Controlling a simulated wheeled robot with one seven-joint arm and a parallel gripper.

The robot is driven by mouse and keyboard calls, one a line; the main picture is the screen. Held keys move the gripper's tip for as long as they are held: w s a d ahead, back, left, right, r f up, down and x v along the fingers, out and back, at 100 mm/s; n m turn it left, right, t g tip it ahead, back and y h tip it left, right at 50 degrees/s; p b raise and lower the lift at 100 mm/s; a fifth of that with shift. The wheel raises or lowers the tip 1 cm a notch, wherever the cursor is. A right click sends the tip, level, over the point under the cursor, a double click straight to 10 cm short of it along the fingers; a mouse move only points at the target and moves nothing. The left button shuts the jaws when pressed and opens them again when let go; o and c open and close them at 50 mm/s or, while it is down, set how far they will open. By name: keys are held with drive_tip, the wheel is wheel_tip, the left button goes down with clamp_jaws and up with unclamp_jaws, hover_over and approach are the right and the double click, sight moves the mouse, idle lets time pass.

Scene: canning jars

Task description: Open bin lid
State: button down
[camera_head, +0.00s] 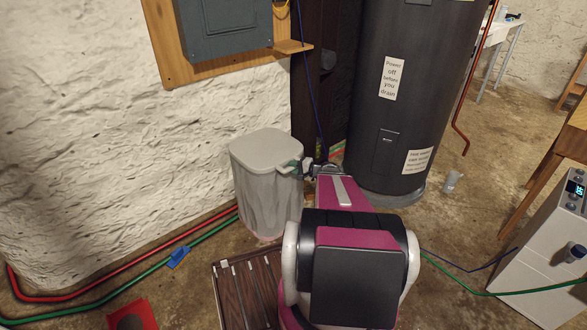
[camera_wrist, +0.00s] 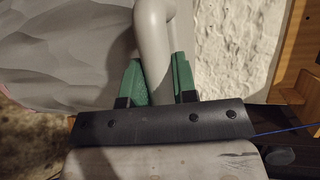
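The bin (camera_head: 262,190) is a pale grey bin with a flat lid (camera_head: 268,147), against the white wall in the head view. The lid lies flat and closed on top. My gripper (camera_head: 296,164) is at the lid's right front edge. In the wrist view my gripper (camera_wrist: 158,70) has its green fingers on both sides of a grey curved handle (camera_wrist: 152,40), seemingly touching it. The handle's lower end is hidden behind the gripper's dark bar. The bin's grey side (camera_wrist: 65,40) fills the upper left of the wrist view.
A dark water heater (camera_head: 400,110) stands right of the bin. A brown slatted crate (camera_head: 240,285) lies in front of it. Red and green hoses (camera_head: 130,283) run along the wall's foot. A white appliance (camera_head: 545,255) stands at the right.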

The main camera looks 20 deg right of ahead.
drive_tip(key=shift+r, duration=0.15)
drive_tip(key=shift+r, duration=0.6)
drive_tip(key=w+a+r+m+g+h, duration=0.1)
drive_tip(key=w+a+r+g+h, duration=0.3)
drive_tip(key=r, duration=0.7)
drive_tip(key=w+d+r+m+g, duration=0.15)
drive_tip(key=w+r, duration=0.35)
drive_tip(key=r, duration=0.6)
drive_tip(key=w+a+r+g, duration=0.2)
drive_tip(key=w+a+r, duration=0.2)
drive_tip(key=w, duration=0.7)
drive_tip(key=w+a+r+g+h, duration=0.1)
drive_tip(key=w+a+r, duration=0.4)
drive_tip(key=w, duration=0.6)
drive_tip(key=shift+w+r+g, duration=0.25)
drive_tip(key=shift+r+g, duration=0.5)
drive_tip(key=shift+r, duration=0.3)
